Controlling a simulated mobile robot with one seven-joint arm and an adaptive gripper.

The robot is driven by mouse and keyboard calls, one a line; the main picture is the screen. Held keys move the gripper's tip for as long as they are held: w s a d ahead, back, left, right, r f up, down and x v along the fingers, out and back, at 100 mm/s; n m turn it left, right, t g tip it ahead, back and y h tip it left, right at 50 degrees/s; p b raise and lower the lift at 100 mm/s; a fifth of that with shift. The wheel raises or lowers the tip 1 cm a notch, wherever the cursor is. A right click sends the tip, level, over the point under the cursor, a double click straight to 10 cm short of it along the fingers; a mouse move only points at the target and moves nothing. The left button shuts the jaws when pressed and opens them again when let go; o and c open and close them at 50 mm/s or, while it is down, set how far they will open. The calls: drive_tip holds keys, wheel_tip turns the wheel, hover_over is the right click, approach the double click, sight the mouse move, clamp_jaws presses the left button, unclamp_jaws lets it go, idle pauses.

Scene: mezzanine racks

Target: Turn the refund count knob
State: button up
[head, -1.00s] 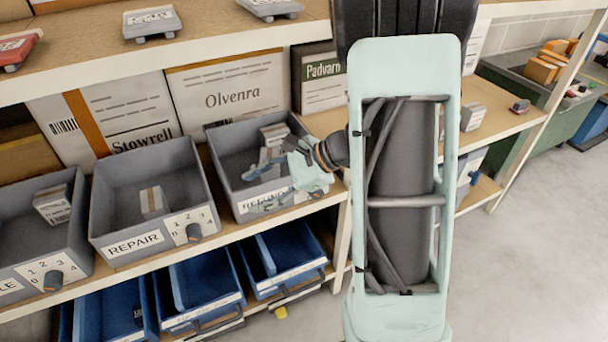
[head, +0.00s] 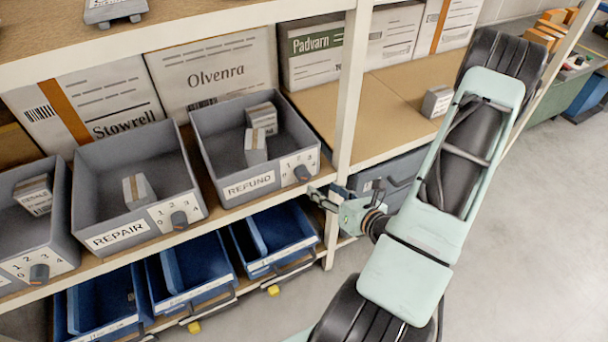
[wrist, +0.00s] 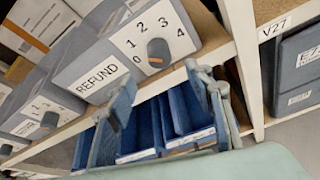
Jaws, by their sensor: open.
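The refund bin (head: 205,140) is a grey tray on the middle shelf, with a REFUND label and a dial plate on its front. The refund count knob (head: 302,173) is dark and round, below the numbers 0 to 4. It also shows in the wrist view (wrist: 158,52), where its orange mark points left, near 0. My gripper (head: 322,200) is open and empty, below and to the right of the knob and apart from it. In the wrist view its two fingers (wrist: 165,105) spread below the knob, in front of the blue bins.
The repair bin (head: 78,205) with its own knob (head: 179,220) stands to the left. Blue bins (head: 188,278) sit on the shelf below. A white rack post (head: 347,100) rises just right of the refund bin. Clear floor (head: 530,230) lies at right.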

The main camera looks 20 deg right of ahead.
sight(307, 178)
drive_tip(key=p+x, duration=0.1)
drive_tip(key=x, duration=0.9)
drive_tip(key=shift+w+f, duration=0.1)
drive_tip(key=shift+w, duration=0.15)
drive_tip(key=c, duration=1.2)
drive_tip(key=shift+o, duration=0.2)
drive_tip(key=m+y+b, duration=0.1)
drive_tip(key=m+y, duration=0.1)
drive_tip(key=m, duration=0.1)
drive_tip(key=shift+f+m, duration=0.1)
drive_tip(key=shift+m, duration=0.2)
drive_tip(key=shift+m+t+y+b, duration=0.55)
drive_tip(key=shift+m+y, duration=0.25)
drive_tip(key=shift+m, duration=0.5)
